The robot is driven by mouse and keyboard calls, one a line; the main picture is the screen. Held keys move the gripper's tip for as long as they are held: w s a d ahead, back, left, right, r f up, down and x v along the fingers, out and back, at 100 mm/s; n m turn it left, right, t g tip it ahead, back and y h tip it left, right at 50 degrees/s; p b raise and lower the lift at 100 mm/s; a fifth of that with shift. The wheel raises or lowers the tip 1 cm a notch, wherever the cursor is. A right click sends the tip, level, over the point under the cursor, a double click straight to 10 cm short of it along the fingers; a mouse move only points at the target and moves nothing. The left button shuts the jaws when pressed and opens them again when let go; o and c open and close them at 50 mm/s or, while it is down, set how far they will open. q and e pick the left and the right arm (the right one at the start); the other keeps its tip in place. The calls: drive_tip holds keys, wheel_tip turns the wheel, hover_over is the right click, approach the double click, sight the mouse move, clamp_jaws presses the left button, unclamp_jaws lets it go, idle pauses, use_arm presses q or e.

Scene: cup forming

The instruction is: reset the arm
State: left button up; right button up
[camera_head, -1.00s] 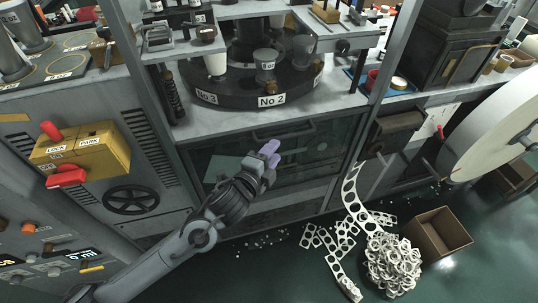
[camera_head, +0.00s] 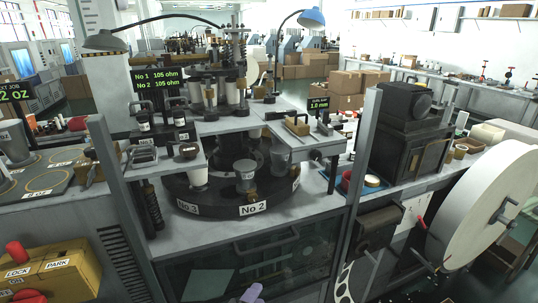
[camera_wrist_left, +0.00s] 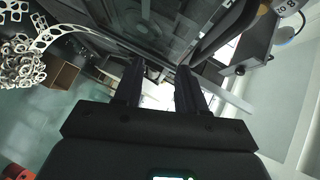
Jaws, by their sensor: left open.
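My left gripper (camera_head: 251,293) shows only as its pale purple fingertips at the bottom edge of the head view. It is in front of the machine's lower glass panel, below the round turntable (camera_head: 222,207) marked No 2 and No 3. In the left wrist view the two dark fingers of my left gripper (camera_wrist_left: 160,78) stand apart with nothing between them. The rest of my left arm is out of the head view. My right gripper is in neither view.
A white cup (camera_head: 197,176) and a metal cup-shaped former (camera_head: 246,176) stand at the turntable. A yellow LOCK/PARK box (camera_head: 58,272) is at lower left. A large white paper roll (camera_head: 478,215) is at right. The wrist view shows a cardboard box (camera_wrist_left: 62,72) beside a scrap pile (camera_wrist_left: 22,68).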

use_arm(q)
drive_tip(key=s+a+f+n+g+y+p, duration=0.3)
drive_tip(key=s+f+n, duration=0.55)
drive_tip(key=s, duration=0.65)
drive_tip(key=s+a+f+n+g+y, duration=0.1)
drive_tip(key=s+a+n+g+y, duration=0.2)
drive_tip(key=s+a+n+g, duration=0.9)
drive_tip(key=s+a+r+m+t+p, duration=0.1)
drive_tip(key=r+t+p, duration=0.1)
drive_tip(key=r+p, duration=1.6)
drive_tip(key=s+a+r+m+t+p, duration=0.1)
drive_tip(key=s+r+t+p, duration=0.1)
drive_tip(key=r+p, duration=1.7)
drive_tip(key=shift+a+r+t, duration=0.3)
drive_tip(key=shift+a+t, duration=0.05)
drive_tip(key=shift+t, duration=0.15)
